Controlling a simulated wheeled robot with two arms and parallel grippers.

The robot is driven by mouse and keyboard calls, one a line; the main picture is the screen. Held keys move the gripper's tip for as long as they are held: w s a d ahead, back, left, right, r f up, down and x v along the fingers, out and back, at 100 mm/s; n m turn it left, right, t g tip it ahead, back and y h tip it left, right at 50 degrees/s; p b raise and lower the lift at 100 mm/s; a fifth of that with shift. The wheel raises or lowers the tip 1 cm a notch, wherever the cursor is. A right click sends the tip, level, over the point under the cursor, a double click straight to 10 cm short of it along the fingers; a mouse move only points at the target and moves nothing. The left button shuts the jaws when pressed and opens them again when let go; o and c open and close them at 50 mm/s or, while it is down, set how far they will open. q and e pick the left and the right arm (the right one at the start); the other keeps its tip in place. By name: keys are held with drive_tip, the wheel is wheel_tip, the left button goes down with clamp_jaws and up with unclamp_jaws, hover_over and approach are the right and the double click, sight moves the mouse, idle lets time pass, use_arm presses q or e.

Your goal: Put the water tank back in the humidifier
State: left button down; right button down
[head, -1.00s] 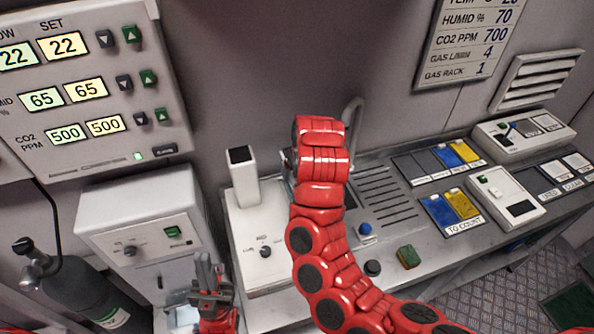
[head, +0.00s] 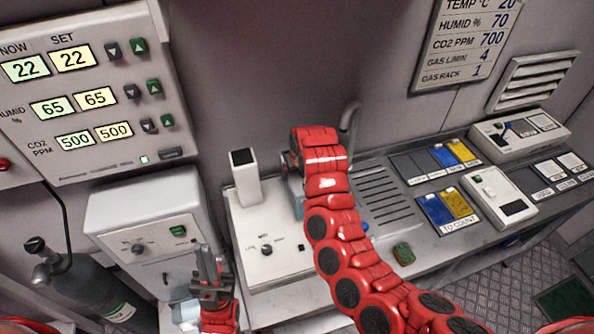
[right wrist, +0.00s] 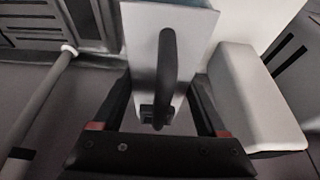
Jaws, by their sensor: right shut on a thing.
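The water tank is a pale box with a dark upright handle (right wrist: 166,70). My right gripper (right wrist: 160,120) is shut on the tank (right wrist: 140,40), one finger on each side in the right wrist view. In the head view my red right arm hides most of the tank; a bluish-grey edge (head: 296,196) shows beside it. The white humidifier (head: 290,263) has a knob on its front and a square white chimney (head: 246,180). The tank is held just right of the chimney, over the humidifier's back right. My left gripper (head: 210,268) is low at the left; its fingers' gap is unclear.
A curved grey tap (head: 349,118) stands behind my right arm, close to the tank; its pipe shows in the right wrist view (right wrist: 38,105). A slotted drainer (head: 385,195) and trays of blue and yellow cards (head: 448,210) lie to the right. A white cabinet (head: 150,215) and gas bottle (head: 90,290) are left.

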drive_tip(key=shift+f, duration=0.1)
unclamp_jaws()
